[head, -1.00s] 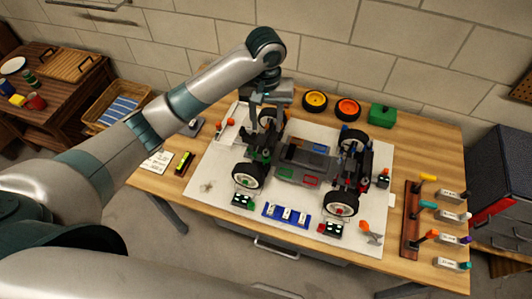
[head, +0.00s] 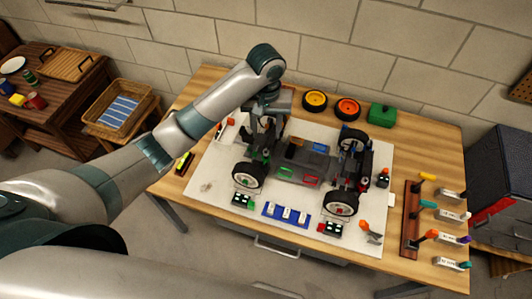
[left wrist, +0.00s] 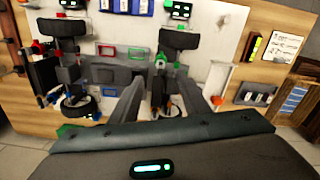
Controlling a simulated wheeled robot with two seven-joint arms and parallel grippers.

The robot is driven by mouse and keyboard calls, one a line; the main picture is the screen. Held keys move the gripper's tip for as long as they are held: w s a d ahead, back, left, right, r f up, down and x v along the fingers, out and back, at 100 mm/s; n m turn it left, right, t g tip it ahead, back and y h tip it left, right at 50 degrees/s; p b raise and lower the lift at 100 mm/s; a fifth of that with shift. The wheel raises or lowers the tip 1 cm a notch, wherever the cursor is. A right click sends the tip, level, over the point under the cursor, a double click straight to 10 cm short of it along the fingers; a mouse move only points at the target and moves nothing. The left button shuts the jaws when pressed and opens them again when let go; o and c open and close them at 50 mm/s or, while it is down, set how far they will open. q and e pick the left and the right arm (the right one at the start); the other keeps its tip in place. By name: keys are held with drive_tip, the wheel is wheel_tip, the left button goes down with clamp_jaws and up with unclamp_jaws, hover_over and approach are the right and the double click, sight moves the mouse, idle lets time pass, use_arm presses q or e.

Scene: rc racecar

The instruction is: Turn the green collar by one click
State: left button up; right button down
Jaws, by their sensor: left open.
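The car (head: 302,165) lies on a pale mat, with wheels at its corners. Green parts (head: 258,160) sit at its left end, between the wheels; they also show in the left wrist view (left wrist: 161,60). I cannot make out the collar's exact outline among them. My left gripper (head: 264,134) is open and points down over this end of the car. In the left wrist view its two fingers (left wrist: 160,92) stand apart on either side of the car's end, with the green parts between and beyond the tips. Contact cannot be told. My right gripper is not in view.
Two spare wheels (head: 315,102) and a green box (head: 381,115) stand at the table's back. A dark red tool rack (head: 411,219) and labelled blocks lie at the right. A blue tray (head: 286,215) lies in front of the car. The mat's front left is mostly clear.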

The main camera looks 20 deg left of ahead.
sight(266, 151)
use_arm(q)
wheel_tip(266, 151, down, 8)
drive_tip(key=shift+s+d+r, duration=0.1)
drive_tip(key=shift+r, duration=0.1)
drive_tip(key=shift+w, duration=0.2)
drive_tip(key=shift+w+f, duration=0.1)
drive_tip(key=shift+f, duration=0.35)
drive_tip(key=shift+s+f+b, duration=0.3)
drive_tip(key=shift+f+b, duration=0.05)
drive_tip(key=shift+f, duration=0.5)
drive_tip(key=shift+f+p, duration=0.4)
drive_tip(key=shift+f, duration=1)
drive_tip(key=shift+c, duration=0.7)
drive_tip(key=c, duration=0.9)
